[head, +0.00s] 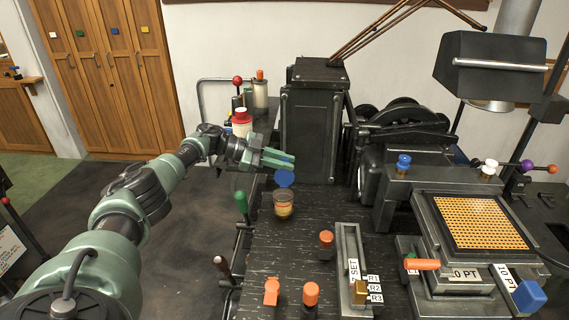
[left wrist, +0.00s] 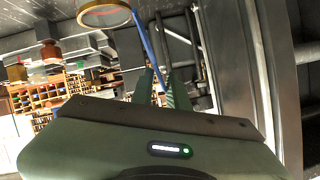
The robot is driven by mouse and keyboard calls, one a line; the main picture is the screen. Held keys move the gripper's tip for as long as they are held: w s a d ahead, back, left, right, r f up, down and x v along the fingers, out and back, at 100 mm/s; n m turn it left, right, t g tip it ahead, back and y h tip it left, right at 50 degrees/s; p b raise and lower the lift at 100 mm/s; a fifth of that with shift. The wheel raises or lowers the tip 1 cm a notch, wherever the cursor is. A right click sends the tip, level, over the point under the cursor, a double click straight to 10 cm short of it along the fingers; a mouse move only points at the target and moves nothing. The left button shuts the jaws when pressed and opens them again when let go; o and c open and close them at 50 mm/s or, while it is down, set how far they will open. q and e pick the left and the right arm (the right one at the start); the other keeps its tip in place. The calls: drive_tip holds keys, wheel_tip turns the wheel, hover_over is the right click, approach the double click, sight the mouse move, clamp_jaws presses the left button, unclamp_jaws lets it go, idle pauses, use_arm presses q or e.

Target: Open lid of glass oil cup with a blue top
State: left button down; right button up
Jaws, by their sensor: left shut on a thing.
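The glass oil cup (head: 283,206) stands on the dark bench top, with amber oil inside. Its blue lid (head: 284,178) stands tilted up above the rim, its flat face toward the head camera. My left gripper (head: 281,160) is at the lid's upper edge and shut on it. In the left wrist view the lid (left wrist: 148,45) shows edge-on as a blue strip running between the fingers (left wrist: 160,88). The cup's round rim (left wrist: 104,14) shows at the top left there. The lid's hinge is not clear. My right gripper is not in view.
A black metal block (head: 311,120) stands behind the cup. A green-knobbed lever (head: 241,202) is at its left. Orange knobs (head: 326,238) and a SET slide (head: 350,265) are in front and right. A red-capped bottle (head: 241,123) stands behind my left wrist.

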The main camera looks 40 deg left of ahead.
use_arm(q)
drive_tip(key=shift+w+a, duration=0.1)
drive_tip(key=shift+a, duration=0.1)
drive_tip(key=c, duration=1.7)
unclamp_jaws()
drive_tip(key=shift+c, duration=0.2)
drive_tip(key=shift+o, duration=0.5)
drive_tip(key=shift+w+f, duration=0.15)
drive_tip(key=shift+s+a, duration=0.15)
drive_tip(key=shift+s, duration=0.1)
drive_tip(key=b+v, duration=0.2)
drive_tip(key=v, duration=0.5)
drive_tip(key=shift+s+a, duration=0.1)
drive_tip(key=shift+a, duration=0.15)
